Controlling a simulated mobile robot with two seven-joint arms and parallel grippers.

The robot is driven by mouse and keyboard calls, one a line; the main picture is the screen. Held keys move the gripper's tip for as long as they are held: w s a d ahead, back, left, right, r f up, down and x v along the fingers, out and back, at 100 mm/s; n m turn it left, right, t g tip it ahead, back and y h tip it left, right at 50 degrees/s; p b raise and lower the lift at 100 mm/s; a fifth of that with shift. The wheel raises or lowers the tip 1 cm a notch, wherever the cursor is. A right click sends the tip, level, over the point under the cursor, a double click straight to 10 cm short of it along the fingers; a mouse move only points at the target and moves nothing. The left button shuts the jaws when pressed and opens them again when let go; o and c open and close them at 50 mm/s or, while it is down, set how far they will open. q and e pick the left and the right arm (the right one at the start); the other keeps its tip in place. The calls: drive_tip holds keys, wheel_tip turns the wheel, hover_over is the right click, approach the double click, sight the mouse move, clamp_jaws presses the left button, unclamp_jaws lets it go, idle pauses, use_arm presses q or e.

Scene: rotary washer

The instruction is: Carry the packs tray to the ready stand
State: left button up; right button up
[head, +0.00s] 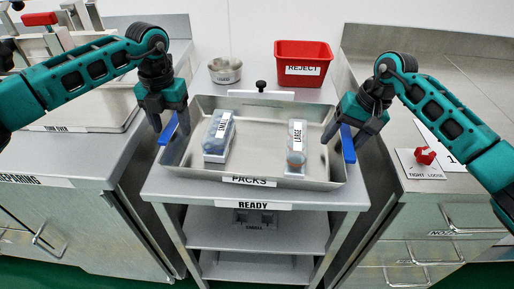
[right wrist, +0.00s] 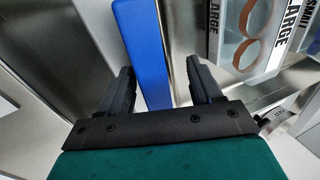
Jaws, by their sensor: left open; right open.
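The metal packs tray (head: 262,143), labelled PACKS, rests on top of the ready stand (head: 253,205), labelled READY. Inside the tray are a pack labelled SMALL (head: 219,137) on the left and a pack labelled LARGE (head: 297,145) on the right. The tray has a blue handle on each side. My left gripper (head: 170,122) is open at the left blue handle (head: 168,129). My right gripper (head: 356,128) is open at the right blue handle (head: 348,144). In the right wrist view the blue handle (right wrist: 142,50) lies between the open fingers (right wrist: 158,88).
A red REJECT bin (head: 302,62) and a small metal bowl (head: 225,70) stand behind the tray. Steel counters flank the stand. A red knob (head: 425,155) sits on the right counter.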

drive_tip(key=shift+d+r, duration=0.1)
use_arm(q)
wheel_tip(320, 180, up, 11)
use_arm(e)
drive_tip(key=v, duration=1.1)
drive_tip(key=shift+r, duration=0.35)
use_arm(q)
drive_tip(key=shift+f, duration=0.1)
